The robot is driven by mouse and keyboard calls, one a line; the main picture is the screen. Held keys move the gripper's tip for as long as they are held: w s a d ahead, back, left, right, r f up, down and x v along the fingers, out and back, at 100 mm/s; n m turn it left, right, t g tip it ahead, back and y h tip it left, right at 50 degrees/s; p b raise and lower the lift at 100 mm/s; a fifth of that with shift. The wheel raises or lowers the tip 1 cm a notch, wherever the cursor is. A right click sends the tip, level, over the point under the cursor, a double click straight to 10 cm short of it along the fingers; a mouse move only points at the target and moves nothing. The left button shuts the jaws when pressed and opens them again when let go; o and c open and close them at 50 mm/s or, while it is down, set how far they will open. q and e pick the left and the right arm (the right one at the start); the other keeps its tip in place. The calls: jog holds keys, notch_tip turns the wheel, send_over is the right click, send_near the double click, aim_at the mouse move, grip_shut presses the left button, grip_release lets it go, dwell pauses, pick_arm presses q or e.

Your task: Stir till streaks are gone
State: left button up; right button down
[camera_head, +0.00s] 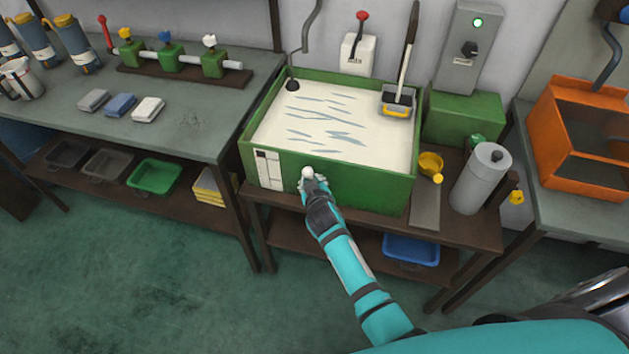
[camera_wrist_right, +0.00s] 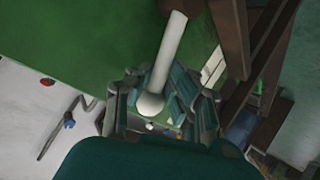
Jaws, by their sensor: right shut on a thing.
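A green tub (camera_head: 335,179) holds a cream-white liquid (camera_head: 295,125) with several blue-grey streaks across its middle. My right gripper (camera_head: 312,184) is at the tub's front wall, shut on a white ball-ended handle (camera_head: 307,173). In the right wrist view the handle (camera_wrist_right: 166,62) runs as a white rod between the fingers of my right gripper (camera_wrist_right: 158,98). A black-handled paddle (camera_head: 406,55) with a yellow-edged head stands at the tub's back right corner. A bent grey rod with a dark knob (camera_head: 292,85) reaches over the back left corner. My left gripper is not in view.
Right of the tub stand a yellow scoop (camera_head: 431,165), a grey cylinder (camera_head: 482,178) and a green control box (camera_head: 464,118). An orange bin (camera_head: 578,192) is on the right bench. The left bench (camera_head: 205,105) carries blocks and containers. Floor in front is clear.

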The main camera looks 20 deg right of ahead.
jog(key=shift+w+a+r, duration=0.2)
jog(key=shift+a+r, duration=0.15)
jog(key=shift+a, duration=0.05)
jog(key=c, duration=1.4)
grip_release()
jog(key=shift+w, duration=0.1)
jog(key=shift+o, duration=0.8)
jog(key=shift+a+f, duration=0.1)
jog(key=shift+f, duration=0.1)
jog(key=v, duration=1.2)
